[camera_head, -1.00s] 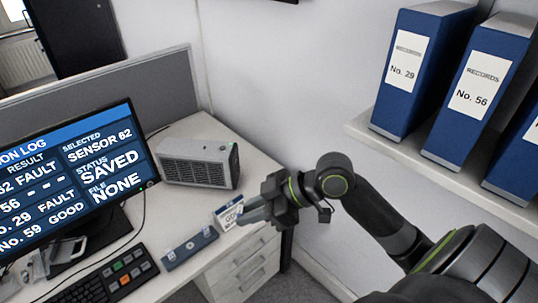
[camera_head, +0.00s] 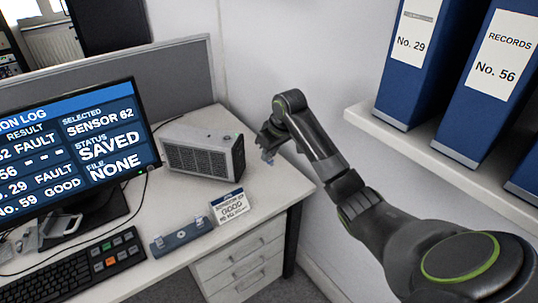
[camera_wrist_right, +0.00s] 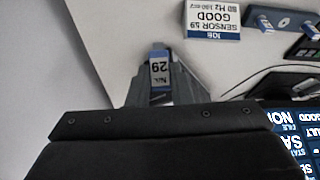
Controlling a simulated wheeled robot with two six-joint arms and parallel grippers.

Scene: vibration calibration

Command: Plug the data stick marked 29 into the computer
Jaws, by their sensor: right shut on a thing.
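My right gripper (camera_head: 268,150) is shut on a small data stick (camera_head: 268,158) near the right end of a grey vented box, apparently the computer (camera_head: 195,158). In the right wrist view, the data stick (camera_wrist_right: 159,70) sits between the fingers of my right gripper (camera_wrist_right: 160,85), and its label reads 29. The stick appears raised above the desk; I cannot tell its gap to the box. The box's port is not visible. A blue-grey holder (camera_head: 181,239) with small labelled pieces lies on the desk, also in the right wrist view (camera_wrist_right: 284,20). My left gripper is not in view.
A card reading GOOD (camera_head: 230,206) stands beside the holder. The monitor (camera_head: 75,150) and keyboard (camera_head: 70,268) are at left. A grey partition (camera_head: 120,70) stands behind. A shelf (camera_head: 450,165) with blue binders (camera_head: 490,85) is at right.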

